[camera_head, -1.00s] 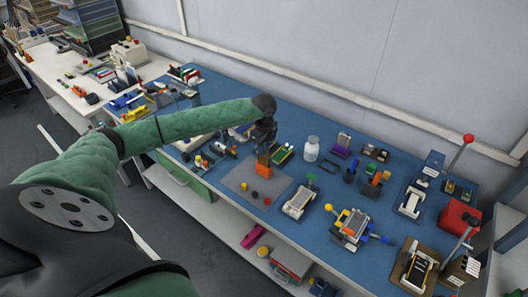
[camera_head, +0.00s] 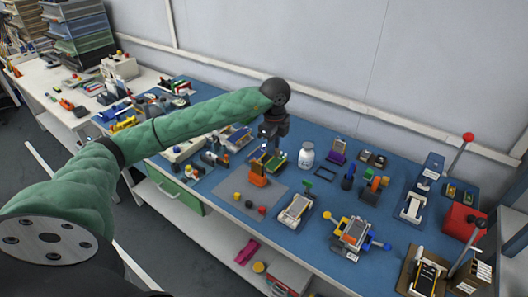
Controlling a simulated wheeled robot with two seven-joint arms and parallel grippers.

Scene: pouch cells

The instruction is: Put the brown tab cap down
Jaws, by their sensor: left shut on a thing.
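My left gripper (camera_head: 268,149) points down just behind and above the orange block (camera_head: 258,178) on the grey mat (camera_head: 225,191). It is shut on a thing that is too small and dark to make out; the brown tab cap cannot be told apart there. In front of the orange block lie small caps: a yellow one (camera_head: 237,196), a dark one (camera_head: 249,204) and a red one (camera_head: 262,210). My right gripper is out of view.
A green-and-yellow tray (camera_head: 277,161) lies right beside the gripper, with a white jar (camera_head: 306,155) to its right. A white-topped fixture (camera_head: 296,210) stands right of the mat. The mat's left part is bare.

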